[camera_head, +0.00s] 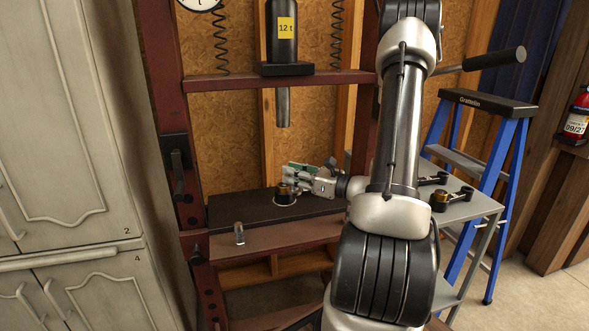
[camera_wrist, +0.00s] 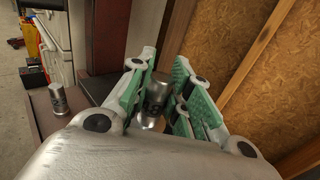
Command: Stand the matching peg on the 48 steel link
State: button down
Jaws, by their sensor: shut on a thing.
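My gripper (camera_head: 291,180) is over the black plate of the press bed (camera_head: 240,208). In the wrist view, its green-padded fingers (camera_wrist: 160,88) are shut on a steel peg (camera_wrist: 157,92) with a dark number ending in 8; its first digit is unclear. A round steel part (camera_wrist: 152,122) shows below the peg; I cannot tell if they touch. In the head view, a dark round part with a pale rim (camera_head: 285,200) sits on the plate under the fingertips. Another steel peg (camera_head: 239,234) stands on the red front beam, and also shows in the wrist view (camera_wrist: 59,99).
The press ram (camera_head: 283,107) hangs above the bed, below a 12 t jack (camera_head: 283,35). Red posts flank the bed. A grey cart (camera_head: 478,207) at right carries dark links with brass-coloured bushings (camera_head: 440,199). A blue stepladder (camera_head: 505,190) stands behind it. Cabinets (camera_head: 65,150) are at left.

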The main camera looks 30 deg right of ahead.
jog(key=shift+w+a+r+n, duration=0.1)
jog(key=shift+w+a+n, duration=0.05)
jog(key=shift+a+n, duration=0.15)
send_over(284, 185)
jog(key=shift+w+d+f, duration=0.1)
jog(key=shift+w+f, duration=0.1)
jog(key=shift+f, duration=1.05)
jog(key=shift+s+f, duration=0.1)
jog(key=shift+f, duration=0.05)
jog(key=c, duration=1.3)
grip_release()
jog(key=shift+o, duration=0.2)
